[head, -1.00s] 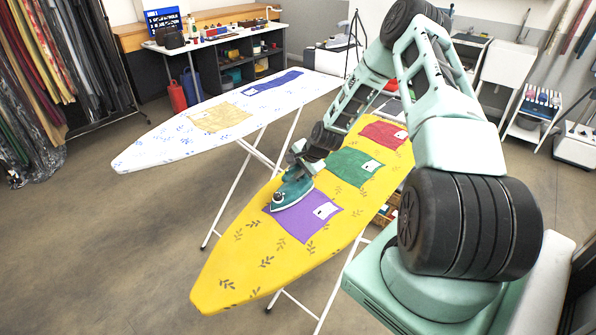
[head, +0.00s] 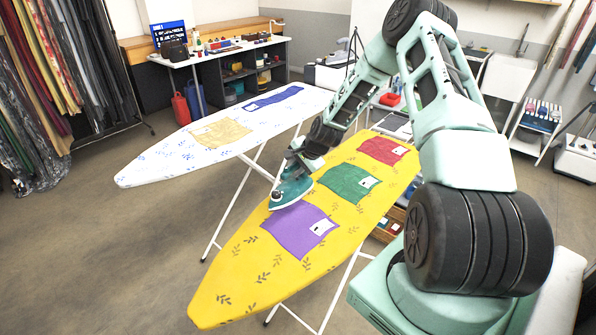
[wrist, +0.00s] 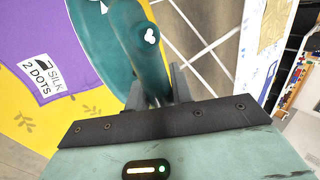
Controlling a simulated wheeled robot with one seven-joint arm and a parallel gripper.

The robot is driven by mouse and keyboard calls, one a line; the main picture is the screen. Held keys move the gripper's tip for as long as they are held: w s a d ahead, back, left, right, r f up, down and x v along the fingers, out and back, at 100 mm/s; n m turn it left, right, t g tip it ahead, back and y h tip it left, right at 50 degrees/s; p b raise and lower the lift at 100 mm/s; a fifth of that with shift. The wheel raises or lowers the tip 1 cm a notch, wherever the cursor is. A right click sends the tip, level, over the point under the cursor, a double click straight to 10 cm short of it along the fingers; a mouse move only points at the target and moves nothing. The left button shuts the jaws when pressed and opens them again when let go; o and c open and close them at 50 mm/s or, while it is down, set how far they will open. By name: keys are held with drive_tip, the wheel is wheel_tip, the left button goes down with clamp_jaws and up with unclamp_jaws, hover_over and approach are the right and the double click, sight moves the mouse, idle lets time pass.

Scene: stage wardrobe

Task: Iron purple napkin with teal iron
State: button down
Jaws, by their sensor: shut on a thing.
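The teal iron (head: 291,191) is at the far-left edge of the purple napkin (head: 298,234), overlapping that edge in the head view. I cannot tell whether its sole touches the cloth. My gripper (head: 297,161) is shut on the iron's handle, which also shows in the wrist view (wrist: 140,55). The purple napkin lies flat on the yellow ironing board (head: 225,285). Its white label reads "SILK 2 DOTS" in the wrist view (wrist: 40,77). The iron hides part of the napkin's edge there.
A green napkin (head: 345,183) and a red napkin (head: 382,150) lie farther along the yellow board. A white ironing board (head: 150,172) with a tan napkin (head: 220,132) and a blue napkin (head: 272,98) stands to the left. The near end of the yellow board is bare.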

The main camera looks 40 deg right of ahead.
drive_tip(key=shift+r+p, duration=0.45)
drive_tip(key=shift+r, duration=0.55)
